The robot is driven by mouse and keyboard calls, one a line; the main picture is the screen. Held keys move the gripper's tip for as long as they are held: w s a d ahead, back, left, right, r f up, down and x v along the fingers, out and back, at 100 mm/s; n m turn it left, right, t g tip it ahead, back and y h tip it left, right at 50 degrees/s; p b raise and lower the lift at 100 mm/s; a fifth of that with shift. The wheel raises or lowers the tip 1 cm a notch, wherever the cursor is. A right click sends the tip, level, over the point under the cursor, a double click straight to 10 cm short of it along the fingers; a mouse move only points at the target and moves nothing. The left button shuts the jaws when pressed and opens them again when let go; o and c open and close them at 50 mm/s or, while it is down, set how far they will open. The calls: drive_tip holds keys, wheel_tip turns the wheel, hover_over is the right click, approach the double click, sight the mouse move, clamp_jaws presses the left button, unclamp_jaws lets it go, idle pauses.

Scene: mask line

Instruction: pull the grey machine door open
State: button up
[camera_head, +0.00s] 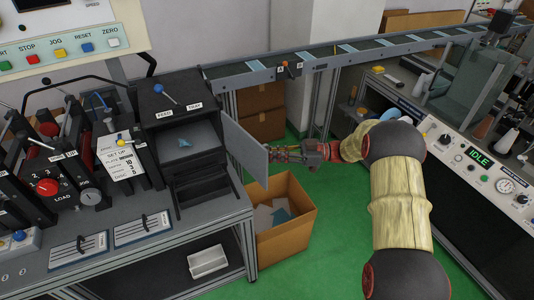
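The grey machine door (243,149) stands swung out to the right of the black box labelled FEED TRAY (180,112). The box front is uncovered, and a small blue-grey piece (184,143) shows inside. My gripper (274,154) reaches in from the right, with its fingertips at the door's outer edge. I cannot tell whether they touch or grip the edge, or how far apart the fingers are. My arm hides part of the area to the right.
A cardboard box (305,213) with sheets inside stands on the green floor below the door and my gripper. A conveyor (350,53) runs behind. A console reading IDLE (472,155) stands at the right. Green floor (325,260) is free right of the box.

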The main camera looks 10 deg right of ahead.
drive_tip(key=s+d, duration=0.1)
drive_tip(key=d, duration=0.9)
drive_tip(key=shift+s+d, duration=0.2)
drive_tip(key=shift+d, duration=0.2)
